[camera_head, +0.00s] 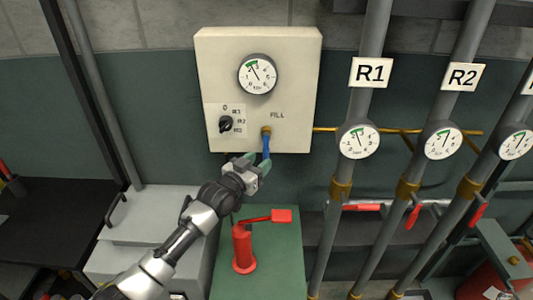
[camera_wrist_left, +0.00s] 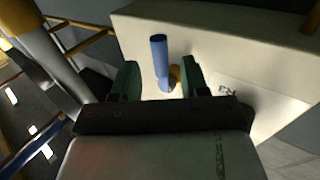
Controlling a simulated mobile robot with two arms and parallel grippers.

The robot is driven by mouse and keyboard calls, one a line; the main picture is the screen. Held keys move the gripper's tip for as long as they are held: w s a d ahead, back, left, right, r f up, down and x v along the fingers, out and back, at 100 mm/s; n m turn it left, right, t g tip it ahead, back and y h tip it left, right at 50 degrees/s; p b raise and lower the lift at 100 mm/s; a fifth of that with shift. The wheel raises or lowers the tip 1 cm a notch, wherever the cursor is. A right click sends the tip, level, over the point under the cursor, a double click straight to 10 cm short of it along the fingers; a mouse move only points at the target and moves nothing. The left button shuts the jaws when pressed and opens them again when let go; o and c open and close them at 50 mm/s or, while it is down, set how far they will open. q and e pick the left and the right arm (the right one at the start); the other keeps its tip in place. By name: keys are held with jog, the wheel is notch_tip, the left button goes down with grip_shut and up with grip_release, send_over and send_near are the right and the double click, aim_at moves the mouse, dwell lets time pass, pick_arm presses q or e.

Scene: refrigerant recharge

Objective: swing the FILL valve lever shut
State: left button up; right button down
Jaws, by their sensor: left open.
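The FILL valve lever (camera_head: 266,146) is a blue bar on a brass fitting at the bottom right of the cream panel (camera_head: 299,80), under the word FILL. It hangs about straight down. My left gripper (camera_head: 252,161) is just below the panel at the lever's lower end. In the left wrist view the blue lever (camera_wrist_left: 161,60) stands between the two open green fingers, with a gap on each side. The brass fitting (camera_wrist_left: 176,76) shows beside it, near the right finger. My right gripper is not in view.
The panel also has a round gauge (camera_head: 257,74) and a black selector knob (camera_head: 226,124). A brass pipe (camera_head: 325,129) runs right to grey pipes with gauges and red levers. Below stands a red post with a red handle (camera_head: 243,248) on a green surface.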

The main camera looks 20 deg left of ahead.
aim_at(264, 157)
pick_arm(q)
jog(key=shift+x, duration=2.15)
grip_shut()
